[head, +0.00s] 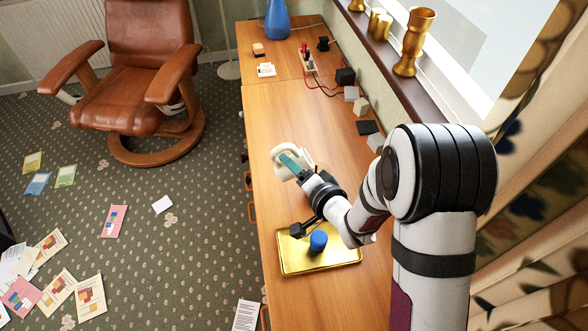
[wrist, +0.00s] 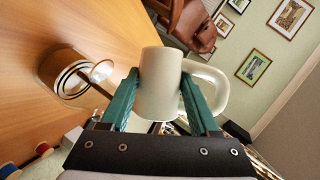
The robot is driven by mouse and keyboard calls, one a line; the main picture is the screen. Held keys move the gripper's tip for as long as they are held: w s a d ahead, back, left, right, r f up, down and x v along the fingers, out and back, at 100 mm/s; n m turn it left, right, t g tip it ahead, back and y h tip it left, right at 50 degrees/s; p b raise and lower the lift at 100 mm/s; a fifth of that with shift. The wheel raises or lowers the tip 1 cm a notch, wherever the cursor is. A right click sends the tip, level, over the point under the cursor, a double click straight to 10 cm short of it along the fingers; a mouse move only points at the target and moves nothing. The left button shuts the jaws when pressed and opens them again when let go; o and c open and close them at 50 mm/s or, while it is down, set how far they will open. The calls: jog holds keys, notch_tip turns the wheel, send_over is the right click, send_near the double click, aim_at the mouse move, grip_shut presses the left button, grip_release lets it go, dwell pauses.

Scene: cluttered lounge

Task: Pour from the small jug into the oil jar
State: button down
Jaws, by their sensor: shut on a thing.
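The small jug (head: 281,172) is white with a loop handle. In the head view my gripper (head: 293,163) holds it above the wooden desk, left of the arm. In the wrist view my gripper (wrist: 160,95) has its two teal fingers closed on either side of the jug (wrist: 160,82), with the handle to the right. The jug's inside is hidden. No vessel is plainly recognisable as the oil jar. A brown cylinder with pale and dark rings (wrist: 65,72) shows at the left of the wrist view; I cannot tell whether it is the jar.
A gold tray (head: 291,267) with a blue cylinder (head: 318,240) lies on the desk (head: 290,115) below the arm. A blue vase (head: 277,20) stands at the far end. Sockets, cables and small blocks line the right edge. The desk's middle is clear.

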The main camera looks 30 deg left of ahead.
aim_at(301, 157)
jog(key=shift+w+r+m+g+y, duration=0.1)
jog(key=shift+r+m+g+y, duration=0.2)
jog(key=shift+r+m, duration=0.1)
jog(key=shift+s+a+f+n+t+h, duration=0.15)
jog(key=shift+n+t+h, duration=0.3)
jog(key=shift+n, duration=0.45)
jog(key=n+h, duration=0.1)
jog(key=n+t+h, duration=0.1)
jog(key=shift+f+n+t, duration=0.25)
jog(key=shift+f+n, duration=0.05)
jog(key=shift+d+r+n+t+h, duration=0.2)
jog(key=shift+r+n+t+h, duration=0.3)
jog(key=shift+r+n, duration=0.25)
jog(key=r+n+t, duration=0.1)
jog(key=w+r+n+h, duration=0.1)
jog(key=shift+d+r+n+t, duration=0.15)
jog(key=shift+d+n+t, duration=0.2)
jog(key=shift+d+t, duration=0.05)
